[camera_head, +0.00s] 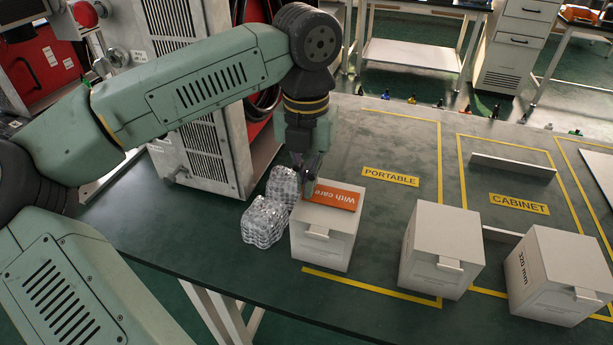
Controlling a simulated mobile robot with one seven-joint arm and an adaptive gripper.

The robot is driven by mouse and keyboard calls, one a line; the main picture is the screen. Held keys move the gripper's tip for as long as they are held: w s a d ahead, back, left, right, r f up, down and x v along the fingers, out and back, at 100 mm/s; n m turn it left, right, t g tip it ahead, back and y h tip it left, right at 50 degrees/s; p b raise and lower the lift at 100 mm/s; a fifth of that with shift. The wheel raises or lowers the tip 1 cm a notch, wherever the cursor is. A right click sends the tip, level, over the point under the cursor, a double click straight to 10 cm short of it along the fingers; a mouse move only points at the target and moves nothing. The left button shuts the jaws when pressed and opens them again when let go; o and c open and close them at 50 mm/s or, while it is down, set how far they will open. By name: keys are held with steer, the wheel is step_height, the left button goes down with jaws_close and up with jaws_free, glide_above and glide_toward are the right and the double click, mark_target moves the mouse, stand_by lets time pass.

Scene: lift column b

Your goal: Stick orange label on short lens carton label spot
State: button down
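The orange label (336,196), printed "With care", lies flat over the top of the leftmost white carton (324,246). Whether it touches the carton top is hard to tell. My gripper (308,186) points down at the label's left end, by the carton's back left corner. Its fingertips are small and dark, so whether they pinch the label is unclear. A second white carton (437,260) stands in the middle. A third carton (560,284) at the right has dark print like "320 mm" on its left face. I cannot tell which is the short lens carton.
Clear bubble-wrap packs (264,222) stand just left of the leftmost carton. Yellow-outlined table areas carry a "PORTABLE" sign (391,176) and a "CABINET" sign (518,204). A grey divider bar (513,165) lies behind the cabinet sign. The portable area is mostly clear.

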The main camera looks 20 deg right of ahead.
steer(key=c, duration=1.7)
jaws_free()
step_height(320, 180, up, 12)
